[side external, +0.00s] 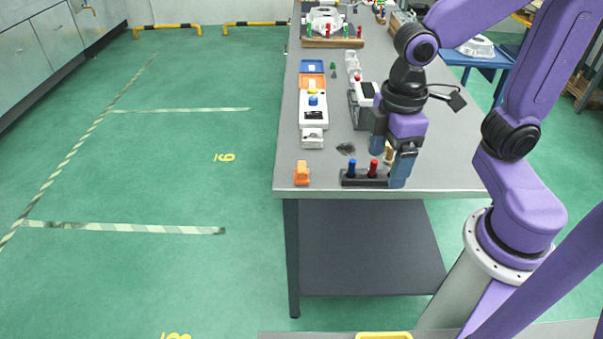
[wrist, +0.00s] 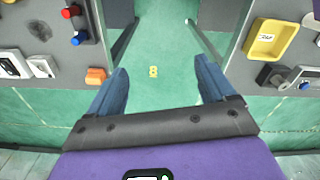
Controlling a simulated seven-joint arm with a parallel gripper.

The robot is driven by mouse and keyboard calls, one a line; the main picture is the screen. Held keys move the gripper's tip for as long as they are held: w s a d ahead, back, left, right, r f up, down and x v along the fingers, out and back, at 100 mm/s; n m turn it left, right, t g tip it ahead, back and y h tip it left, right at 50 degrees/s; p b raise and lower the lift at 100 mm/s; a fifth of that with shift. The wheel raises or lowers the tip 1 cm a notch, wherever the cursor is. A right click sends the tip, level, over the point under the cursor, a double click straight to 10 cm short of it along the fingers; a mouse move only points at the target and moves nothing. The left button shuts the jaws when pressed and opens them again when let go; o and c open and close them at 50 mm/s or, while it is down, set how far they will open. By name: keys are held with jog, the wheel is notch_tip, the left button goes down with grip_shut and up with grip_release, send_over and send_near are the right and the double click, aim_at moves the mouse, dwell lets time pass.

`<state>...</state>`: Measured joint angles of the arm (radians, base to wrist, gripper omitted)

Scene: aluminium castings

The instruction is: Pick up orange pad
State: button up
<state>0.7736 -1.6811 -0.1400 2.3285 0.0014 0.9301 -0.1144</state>
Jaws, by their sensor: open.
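A small orange block-like piece (side external: 302,173) stands at the near left corner of the grey table in the side view. An orange piece (wrist: 96,75) also shows at the table edge in the wrist view, left of my left finger. A flat orange piece (side external: 312,82) lies farther back on the table, just in front of a blue one; I cannot tell which orange thing is the pad. My gripper (side external: 391,160) is open and empty near the table's front, right of the small orange piece. In the wrist view, green floor shows between the fingers (wrist: 161,65).
A black holder (side external: 365,180) with blue and red knobs stands close beside my gripper. A white device (side external: 313,110) and a grey-black machine (side external: 360,108) stand behind. A yellow tray (wrist: 268,40) lies on another surface at right in the wrist view.

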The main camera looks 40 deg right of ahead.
jog(key=w+a+m, duration=0.1)
jog(key=w+m, duration=0.1)
jog(key=w, duration=1.2)
send_over(302, 166)
notch_tip(302, 166, down, 2)
jog(key=f, duration=0.1)
jog(key=shift+m, duration=0.3)
notch_tip(302, 166, down, 12)
jog(key=shift+w+a+r, duration=0.15)
jog(key=shift+r, duration=0.1)
jog(key=shift+f, duration=2.6)
jog(key=c, duration=1.1)
